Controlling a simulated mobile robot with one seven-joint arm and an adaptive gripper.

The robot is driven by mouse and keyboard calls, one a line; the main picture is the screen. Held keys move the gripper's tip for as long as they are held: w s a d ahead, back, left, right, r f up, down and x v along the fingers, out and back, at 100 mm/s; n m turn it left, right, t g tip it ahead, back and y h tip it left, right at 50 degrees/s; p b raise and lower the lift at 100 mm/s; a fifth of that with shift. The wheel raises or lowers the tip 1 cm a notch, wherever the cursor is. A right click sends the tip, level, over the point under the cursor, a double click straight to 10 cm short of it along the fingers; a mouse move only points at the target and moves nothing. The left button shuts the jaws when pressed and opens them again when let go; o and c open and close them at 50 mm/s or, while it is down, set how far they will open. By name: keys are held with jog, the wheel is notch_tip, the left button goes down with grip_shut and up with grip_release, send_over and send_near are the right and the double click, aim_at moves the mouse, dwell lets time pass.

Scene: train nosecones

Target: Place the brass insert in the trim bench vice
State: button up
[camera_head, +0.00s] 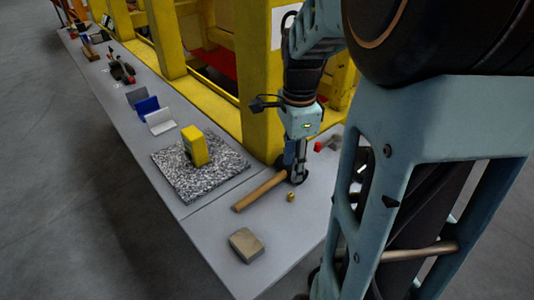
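A small brass-coloured piece (291,197), which looks like the brass insert, stands on the grey bench (215,215) near the end of a wooden-handled tool. My gripper (298,174) points down at the bench just behind and above this piece, apart from it in the picture. Its fingers are small and dark and merge with the tool's head, so I cannot tell whether they are open or shut. A dark device with red parts (121,70) sits further along the bench; I cannot tell whether it is the vice.
The wooden handle (260,191) lies beside the insert. A tan block (246,245) is at the near end. A yellow block (194,146) stands on a speckled mat (180,181). Blue and grey plates (146,105) stand beyond. Yellow posts (259,90) line the back edge.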

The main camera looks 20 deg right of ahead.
send_over(291, 194)
jog(key=f, duration=0.4)
jog(key=shift+s+a+f, duration=0.15)
jog(key=shift+a, duration=0.05)
jog(key=shift+d+f, duration=0.2)
jog(key=shift+f, duration=2.8)
jog(key=shift+c, duration=0.5)
grip_shut()
